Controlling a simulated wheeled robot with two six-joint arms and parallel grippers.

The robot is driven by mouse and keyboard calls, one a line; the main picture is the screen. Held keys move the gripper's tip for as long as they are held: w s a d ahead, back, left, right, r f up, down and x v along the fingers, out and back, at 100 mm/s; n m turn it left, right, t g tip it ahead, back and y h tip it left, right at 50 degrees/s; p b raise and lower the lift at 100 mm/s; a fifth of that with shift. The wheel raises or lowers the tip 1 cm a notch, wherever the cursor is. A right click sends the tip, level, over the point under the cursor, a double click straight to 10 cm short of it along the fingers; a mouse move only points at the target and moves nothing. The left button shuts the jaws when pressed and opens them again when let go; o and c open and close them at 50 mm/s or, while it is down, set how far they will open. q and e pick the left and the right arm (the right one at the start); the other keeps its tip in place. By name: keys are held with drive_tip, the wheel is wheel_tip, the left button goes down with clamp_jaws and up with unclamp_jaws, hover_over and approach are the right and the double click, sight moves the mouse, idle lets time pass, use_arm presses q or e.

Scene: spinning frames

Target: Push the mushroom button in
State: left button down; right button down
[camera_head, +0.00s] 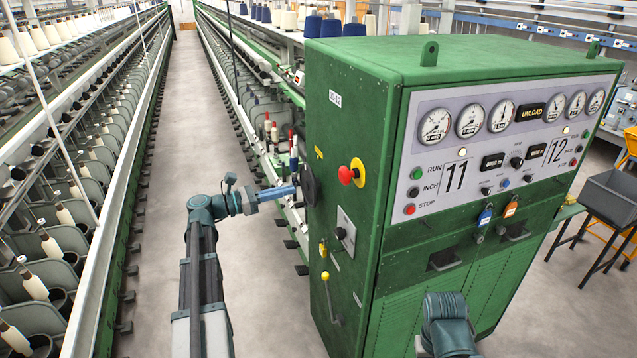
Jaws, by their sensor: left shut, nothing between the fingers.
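The red mushroom button (346,175) sits on a yellow round backing (359,172) on the left side face of the green machine cabinet (330,120). It stands out from that face. My left gripper (294,190) is shut and empty, pointing right toward the cabinet's side. Its tips are left of the button and slightly lower in the picture, apart from it. They overlap the edge of a black round handwheel (309,186); I cannot tell whether they touch it. Part of my right arm shows at the bottom, its gripper out of view.
Below the button are a grey switch plate (346,231) and a yellow-knobbed lever (326,277). The front panel (510,130) carries gauges and small buttons. Spinning frames line both sides of the open aisle (200,90). A grey bin (612,195) stands at the right.

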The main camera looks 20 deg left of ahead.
sight(341, 178)
use_arm(q)
drive_tip(key=x, duration=1.4)
drive_tip(key=shift+s, duration=0.1)
